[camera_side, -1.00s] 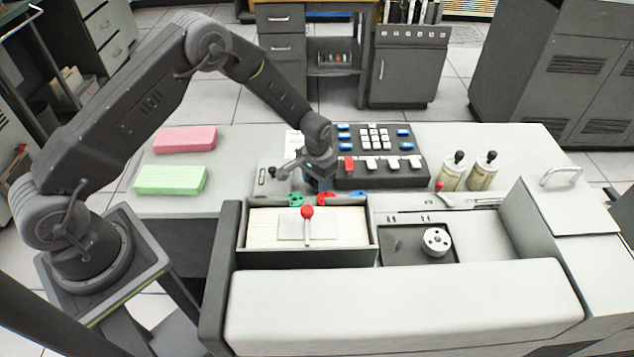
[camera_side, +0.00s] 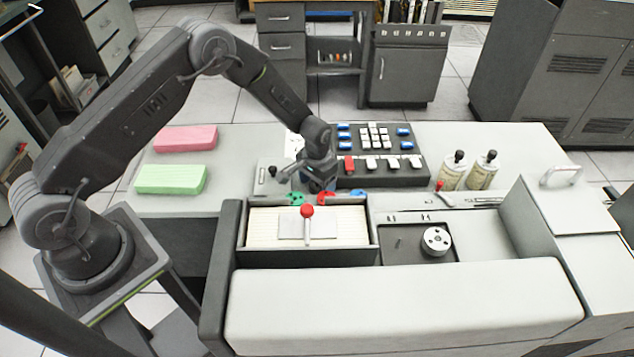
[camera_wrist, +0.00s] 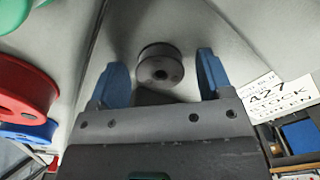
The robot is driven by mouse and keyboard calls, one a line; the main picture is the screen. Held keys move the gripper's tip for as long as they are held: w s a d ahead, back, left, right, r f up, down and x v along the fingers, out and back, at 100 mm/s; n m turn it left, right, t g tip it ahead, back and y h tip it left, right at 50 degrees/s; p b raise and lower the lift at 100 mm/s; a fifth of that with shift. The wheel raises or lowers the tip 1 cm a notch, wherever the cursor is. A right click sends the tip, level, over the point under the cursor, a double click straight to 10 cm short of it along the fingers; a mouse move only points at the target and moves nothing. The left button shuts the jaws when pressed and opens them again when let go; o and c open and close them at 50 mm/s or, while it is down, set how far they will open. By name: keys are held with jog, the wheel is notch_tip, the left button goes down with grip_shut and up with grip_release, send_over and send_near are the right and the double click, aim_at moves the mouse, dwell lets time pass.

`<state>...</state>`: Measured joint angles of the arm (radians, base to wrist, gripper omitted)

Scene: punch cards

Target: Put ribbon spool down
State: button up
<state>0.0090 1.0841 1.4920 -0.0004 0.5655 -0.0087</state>
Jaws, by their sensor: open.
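A dark ribbon spool (camera_wrist: 160,66) shows in the wrist view, on a pale grey surface. It lies between the two blue fingertips of my gripper (camera_wrist: 163,68), with a gap on each side. My gripper is open. In the side view my gripper (camera_side: 318,186) is low over the bench, behind the card hopper and left of the keypad. I cannot make out the dark spool in the side view. Green (camera_side: 296,198), red (camera_side: 327,198) and blue (camera_side: 358,197) spools sit in a row just in front of my gripper.
The keypad console (camera_side: 376,178) stands close on the right. The card hopper (camera_side: 259,252) with a red-knobbed weight (camera_side: 307,212) is in front. Pink (camera_side: 186,139) and green (camera_side: 170,180) card stacks lie left. Two bottles (camera_side: 453,173) stand right. A printed card (camera_wrist: 272,97) shows in the wrist view.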

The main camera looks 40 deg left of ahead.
jog(key=s+r+t, duration=0.1)
jog(key=s+r, duration=0.2)
jog(key=r, duration=0.8)
jog(key=s+r+t, duration=0.1)
jog(key=s+r, duration=0.3)
jog(key=r, duration=0.6)
jog(key=s+r+t, duration=0.1)
jog(key=s+r, duration=0.2)
jog(key=r, duration=0.8)
jog(key=s+r+t, duration=0.1)
jog(key=s+r, duration=0.1)
jog(key=s, duration=0.7)
jog(key=s+r+t, duration=0.1)
jog(key=s+r, duration=0.2)
jog(key=s, duration=0.6)
jog(key=shift+s+a+r+t, duration=0.2)
jog(key=shift+s+t, duration=0.1)
jog(key=shift+s, duration=0.1)
